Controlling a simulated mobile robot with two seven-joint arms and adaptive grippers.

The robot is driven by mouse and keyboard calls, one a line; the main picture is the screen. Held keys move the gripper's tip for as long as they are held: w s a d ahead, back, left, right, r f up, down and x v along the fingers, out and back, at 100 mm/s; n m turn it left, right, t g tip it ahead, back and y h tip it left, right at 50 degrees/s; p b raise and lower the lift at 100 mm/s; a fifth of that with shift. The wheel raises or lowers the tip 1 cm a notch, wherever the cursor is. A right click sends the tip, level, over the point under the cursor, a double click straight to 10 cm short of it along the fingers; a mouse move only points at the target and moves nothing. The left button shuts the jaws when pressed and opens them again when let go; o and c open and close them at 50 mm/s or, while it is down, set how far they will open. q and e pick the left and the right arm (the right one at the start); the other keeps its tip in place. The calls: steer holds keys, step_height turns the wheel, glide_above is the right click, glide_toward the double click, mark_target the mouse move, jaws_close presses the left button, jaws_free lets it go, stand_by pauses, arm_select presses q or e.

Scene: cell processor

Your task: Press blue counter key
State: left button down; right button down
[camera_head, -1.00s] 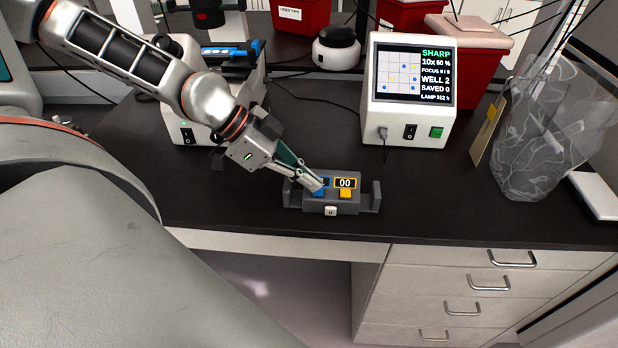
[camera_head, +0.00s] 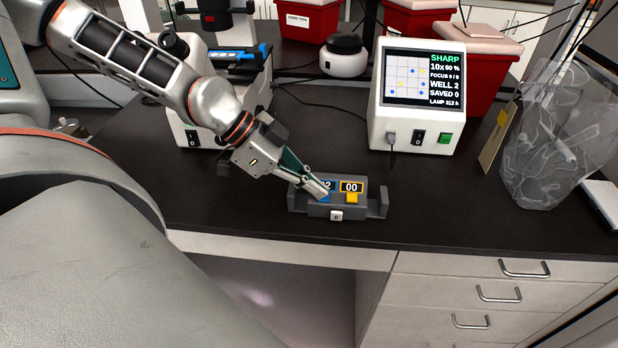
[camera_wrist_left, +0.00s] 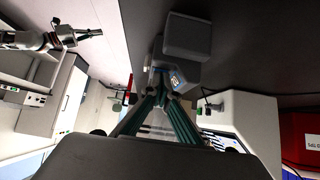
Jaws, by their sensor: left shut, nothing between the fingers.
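The grey counter (camera_head: 374,203) sits near the front edge of the dark bench. Its blue key (camera_head: 325,198) is at the left, partly hidden by my fingertips, and its yellow key (camera_head: 352,198) is at the right. The blue display is partly covered, with a "2" showing; the yellow display reads 00. My left gripper (camera_head: 324,193) is shut and empty, tilted down with its tips at the blue key; I cannot tell whether they touch it. The counter also shows ahead of the fingers in the left wrist view (camera_wrist_left: 187,38). My right gripper (camera_wrist_left: 82,35) shows small there, its jaws unclear.
A white unit with a screen (camera_head: 461,75) reading SHARP, WELL 2 and SAVED 0 stands behind the counter to the right. A clear bag (camera_head: 545,150) is at the far right. A microscope (camera_head: 195,115) stands behind my left arm.

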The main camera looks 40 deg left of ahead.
arm_select(q)
steer(key=shift+s+a+f, duration=0.1)
steer(key=shift+s+f, duration=0.25)
steer(key=shift+f, duration=0.05)
steer(key=shift+a+r, duration=0.15)
steer(key=shift+r, duration=0.15)
steer(key=shift+v, duration=1.15)
steer(key=shift+a+r, duration=0.3)
steer(key=shift+r, duration=0.3)
steer(key=shift+v, duration=2.05)
steer(key=shift+r, duration=0.1)
